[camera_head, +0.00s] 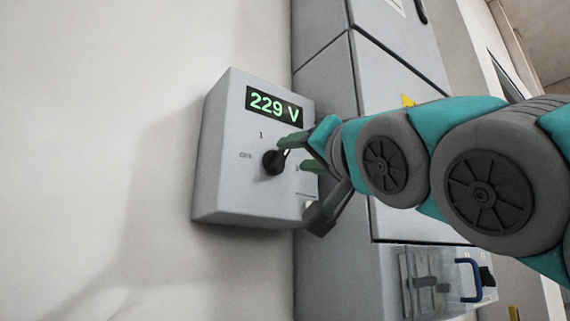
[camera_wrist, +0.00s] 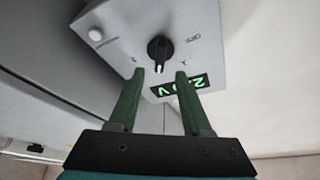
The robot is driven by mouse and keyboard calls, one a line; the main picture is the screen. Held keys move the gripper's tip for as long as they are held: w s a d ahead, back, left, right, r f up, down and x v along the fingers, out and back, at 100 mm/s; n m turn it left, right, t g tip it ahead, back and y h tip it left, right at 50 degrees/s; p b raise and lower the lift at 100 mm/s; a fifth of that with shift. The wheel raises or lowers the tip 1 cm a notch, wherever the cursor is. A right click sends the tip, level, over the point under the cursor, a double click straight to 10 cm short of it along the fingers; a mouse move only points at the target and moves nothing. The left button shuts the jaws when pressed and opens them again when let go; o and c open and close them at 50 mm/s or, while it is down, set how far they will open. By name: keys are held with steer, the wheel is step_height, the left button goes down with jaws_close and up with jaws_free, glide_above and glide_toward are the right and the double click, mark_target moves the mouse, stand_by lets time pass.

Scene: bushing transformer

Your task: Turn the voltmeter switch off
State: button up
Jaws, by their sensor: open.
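The voltmeter (camera_head: 225,190) is a light grey box on the wall with a green display (camera_head: 274,106) reading 229 V. Its switch (camera_head: 273,162) is a black round knob below the display, with a mark "1" above it and other small marks beside it. In the wrist view the knob (camera_wrist: 160,50) shows its white pointer line toward the display (camera_wrist: 180,88). My gripper (camera_head: 296,154) is open, its green fingers close to the right side of the knob in the head view.
A tall grey cabinet (camera_head: 345,80) with a yellow warning sign stands right of the voltmeter. A clear-covered box with a blue handle (camera_head: 466,281) is at the lower right. The wall (camera_head: 90,150) to the left is bare. A white round button (camera_wrist: 96,34) shows on the panel.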

mark_target(284, 156)
steer(key=shift+p+x, duration=0.35)
steer(key=shift+x, duration=1.75)
jaws_close()
